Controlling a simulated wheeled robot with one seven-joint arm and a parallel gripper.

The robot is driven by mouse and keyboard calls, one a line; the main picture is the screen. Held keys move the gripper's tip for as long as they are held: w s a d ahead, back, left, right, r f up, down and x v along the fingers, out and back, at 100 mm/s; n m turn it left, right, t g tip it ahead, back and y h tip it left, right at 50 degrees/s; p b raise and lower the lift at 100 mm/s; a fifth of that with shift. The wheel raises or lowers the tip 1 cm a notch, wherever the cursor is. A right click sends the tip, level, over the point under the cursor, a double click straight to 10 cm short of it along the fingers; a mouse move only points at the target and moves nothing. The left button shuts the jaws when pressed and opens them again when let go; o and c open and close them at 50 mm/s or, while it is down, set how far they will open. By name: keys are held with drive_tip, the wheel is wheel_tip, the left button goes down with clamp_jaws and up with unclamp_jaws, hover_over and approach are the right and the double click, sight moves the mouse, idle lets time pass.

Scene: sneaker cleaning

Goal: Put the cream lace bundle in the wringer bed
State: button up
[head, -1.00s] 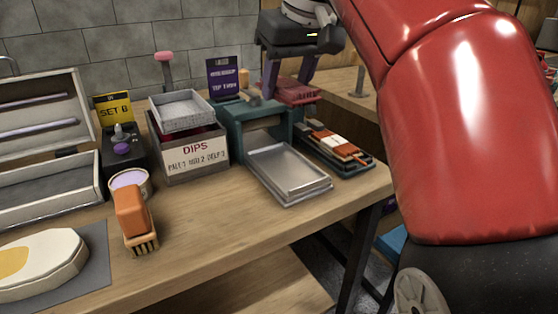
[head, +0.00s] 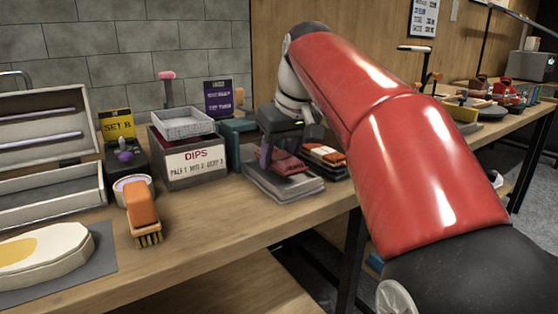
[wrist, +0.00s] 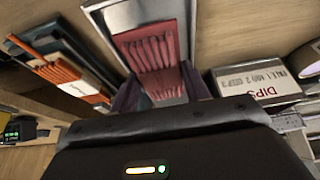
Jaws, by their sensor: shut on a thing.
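My gripper (head: 283,157) is shut on a dark red, ribbed bundle (head: 288,165), which also shows between the fingers in the wrist view (wrist: 155,60). No cream lace bundle can be made out; the bundle in hand is red. It is over a flat grey metal tray (head: 262,190), whose rim shows in the wrist view (wrist: 105,14). I cannot tell whether the bundle touches the tray. Behind is a teal device (head: 232,135), probably the wringer, beside a dark purple sign (head: 218,97). My gripper and the DIPS box hide much of it.
The DIPS box (head: 192,163), with a grey tray (head: 183,123) on top, stands left of my gripper. An orange-and-white pack (head: 325,155) lies close on the right. A brush (head: 143,215) and small tub (head: 131,186) stand farther left. The front middle of the bench is clear.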

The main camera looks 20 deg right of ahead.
drive_tip(key=shift+f+b, duration=0.45)
drive_tip(key=shift+f, duration=0.1)
drive_tip(key=o, duration=1)
drive_tip(key=shift+o, duration=0.2)
drive_tip(key=p+v, duration=0.4)
drive_tip(key=v, duration=0.9)
drive_tip(key=shift+r, duration=0.15)
